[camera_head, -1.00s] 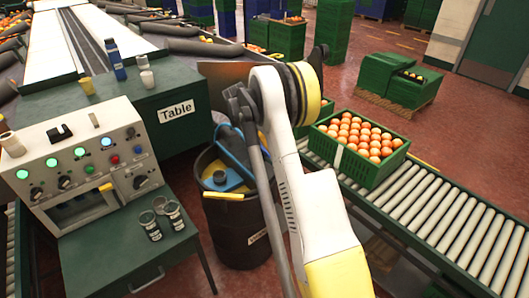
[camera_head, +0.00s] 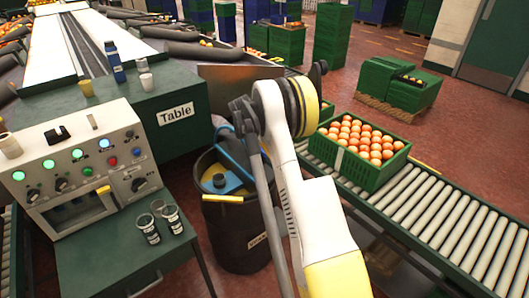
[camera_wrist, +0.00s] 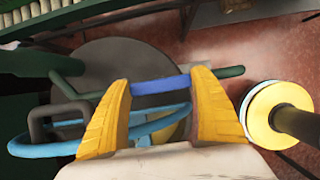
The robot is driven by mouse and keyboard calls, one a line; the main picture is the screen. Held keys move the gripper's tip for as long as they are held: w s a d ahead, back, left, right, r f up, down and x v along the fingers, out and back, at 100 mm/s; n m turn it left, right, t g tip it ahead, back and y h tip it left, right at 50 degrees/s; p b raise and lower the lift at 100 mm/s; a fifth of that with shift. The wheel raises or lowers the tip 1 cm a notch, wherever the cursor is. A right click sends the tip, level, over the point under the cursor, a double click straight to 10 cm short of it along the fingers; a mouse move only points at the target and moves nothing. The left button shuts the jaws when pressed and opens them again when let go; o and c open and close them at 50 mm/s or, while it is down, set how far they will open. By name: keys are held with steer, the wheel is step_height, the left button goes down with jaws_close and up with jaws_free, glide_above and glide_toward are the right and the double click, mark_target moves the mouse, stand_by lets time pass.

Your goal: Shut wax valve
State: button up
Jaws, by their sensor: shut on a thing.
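In the wrist view, the two yellow fingers of my gripper (camera_wrist: 163,115) are on either side of a short blue bar (camera_wrist: 160,85), shut on it. Dark green rod parts continue from the bar past both fingers. A light blue ring (camera_wrist: 40,150) lies behind and below the fingers, partly hidden by them. A dark grey round shape (camera_wrist: 125,60) is behind the bar. I cannot tell from a label which part is the wax valve. In the head view my arm hides the gripper and what it holds.
A dark bin (camera_head: 235,225) with blue things in it stands left of my arm. The control panel (camera_head: 80,160) and green table (camera_head: 175,115) are further left.

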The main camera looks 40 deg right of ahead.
steer(key=shift+m, duration=0.3)
steer(key=m+g, duration=0.1)
steer(key=m, duration=0.1)
steer(key=m+g+p, duration=0.1)
steer(key=m, duration=0.2)
steer(key=shift+w+a+r, duration=0.1)
steer(key=shift+a, duration=0.05)
steer(key=m+g+y, duration=0.1)
steer(key=m, duration=0.2)
steer(key=m+g+y+p, duration=0.1)
steer(key=m, duration=0.2)
steer(key=shift+w+a, duration=0.15)
steer(key=shift+m, duration=0.3)
steer(key=o, duration=1.2)
steer(key=v, duration=0.7)
steer(key=shift+r, duration=0.2)
